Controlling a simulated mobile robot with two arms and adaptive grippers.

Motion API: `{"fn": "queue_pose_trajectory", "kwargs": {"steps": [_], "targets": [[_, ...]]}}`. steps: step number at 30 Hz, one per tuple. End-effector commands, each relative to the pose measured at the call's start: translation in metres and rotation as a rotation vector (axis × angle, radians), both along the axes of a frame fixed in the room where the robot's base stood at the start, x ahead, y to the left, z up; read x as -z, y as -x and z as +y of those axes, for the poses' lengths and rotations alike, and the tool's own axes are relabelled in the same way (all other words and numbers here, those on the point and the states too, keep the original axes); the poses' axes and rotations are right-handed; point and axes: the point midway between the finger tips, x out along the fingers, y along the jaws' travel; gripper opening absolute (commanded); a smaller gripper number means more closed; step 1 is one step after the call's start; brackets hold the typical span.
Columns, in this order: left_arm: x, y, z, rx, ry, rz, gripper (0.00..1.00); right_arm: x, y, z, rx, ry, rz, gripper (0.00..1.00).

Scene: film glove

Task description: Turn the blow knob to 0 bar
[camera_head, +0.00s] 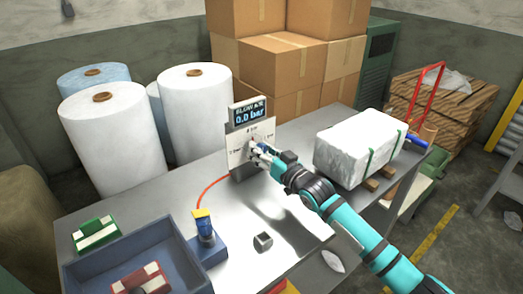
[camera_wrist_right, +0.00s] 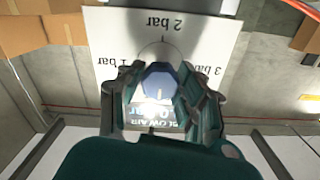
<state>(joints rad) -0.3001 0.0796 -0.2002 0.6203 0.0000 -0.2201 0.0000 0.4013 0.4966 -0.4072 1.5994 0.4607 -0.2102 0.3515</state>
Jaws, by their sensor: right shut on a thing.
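The blow-air panel (camera_head: 237,149) stands upright on the metal table, with a display (camera_head: 250,113) on top reading 0.0 bar. In the right wrist view the panel (camera_wrist_right: 215,32) appears upside down, with marks for 1, 2 and 3 bar around a blue-grey faceted knob (camera_wrist_right: 160,79). My right gripper (camera_head: 262,152) is at the panel face. In the right wrist view its fingers (camera_wrist_right: 158,88) are shut on the knob, one on each side. The knob's pointer cannot be made out, and the gripper mostly hides the knob in the head view. My left gripper is out of view.
A white wrapped block (camera_head: 350,145) with green straps lies right of the panel. A blue tray (camera_head: 105,262), a blue-and-yellow device (camera_head: 204,228) with a red hose, and a small metal block (camera_head: 263,241) are at the front. White film rolls (camera_head: 105,135) stand behind left.

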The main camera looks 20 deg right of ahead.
Motion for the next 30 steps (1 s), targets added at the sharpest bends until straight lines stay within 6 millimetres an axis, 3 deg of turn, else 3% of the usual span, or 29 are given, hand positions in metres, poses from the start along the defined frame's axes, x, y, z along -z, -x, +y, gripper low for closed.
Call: {"fn": "queue_pose_trajectory", "kwargs": {"steps": [1,6,17,20,30], "targets": [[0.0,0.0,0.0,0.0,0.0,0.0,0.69,0.005,0.001,0.0,0.0,0.005,0.009,0.35],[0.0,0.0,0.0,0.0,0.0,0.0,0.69,0.003,0.001,0.0,0.0,0.003,0.006,0.58],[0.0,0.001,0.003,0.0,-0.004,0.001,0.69,0.002,0.005,-0.002,0.0,0.001,0.004,0.59],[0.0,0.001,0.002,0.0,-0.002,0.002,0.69,0.002,0.017,-0.006,0.0,0.002,0.005,0.59],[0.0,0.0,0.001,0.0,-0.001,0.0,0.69,0.003,0.084,-0.031,0.001,0.003,0.006,0.59]]}}
